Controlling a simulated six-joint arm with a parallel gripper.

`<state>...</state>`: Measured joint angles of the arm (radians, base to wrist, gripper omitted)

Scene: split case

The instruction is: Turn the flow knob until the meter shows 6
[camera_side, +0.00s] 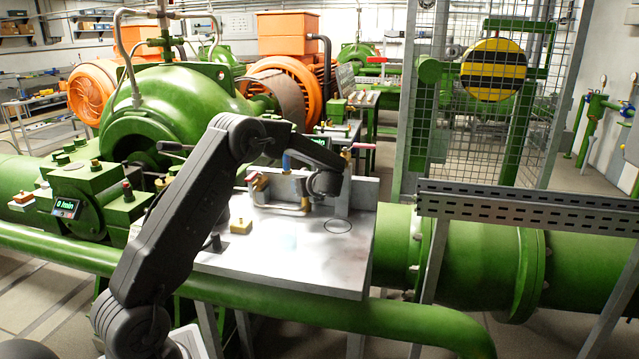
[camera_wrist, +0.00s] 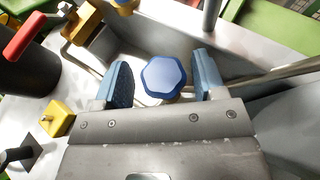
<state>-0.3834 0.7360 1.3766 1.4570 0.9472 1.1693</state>
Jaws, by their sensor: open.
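The blue, many-sided flow knob (camera_wrist: 163,77) shows in the wrist view, near the middle. My gripper (camera_wrist: 162,84) is open, with one blue fingertip on each side of the knob. Gaps show between the knob and both fingertips, so it is not gripped. In the side view my gripper (camera_side: 325,184) is over the back of the grey work plate, and the knob cannot be clearly told there.
The grey plate (camera_side: 300,262) carries a yellow block (camera_side: 241,226), a small black post (camera_side: 215,243) and brass pipework (camera_side: 260,185) close to my gripper. An upright metal wall stands behind. A red-handled part (camera_wrist: 25,37) shows at upper left in the wrist view. The plate's front is clear.

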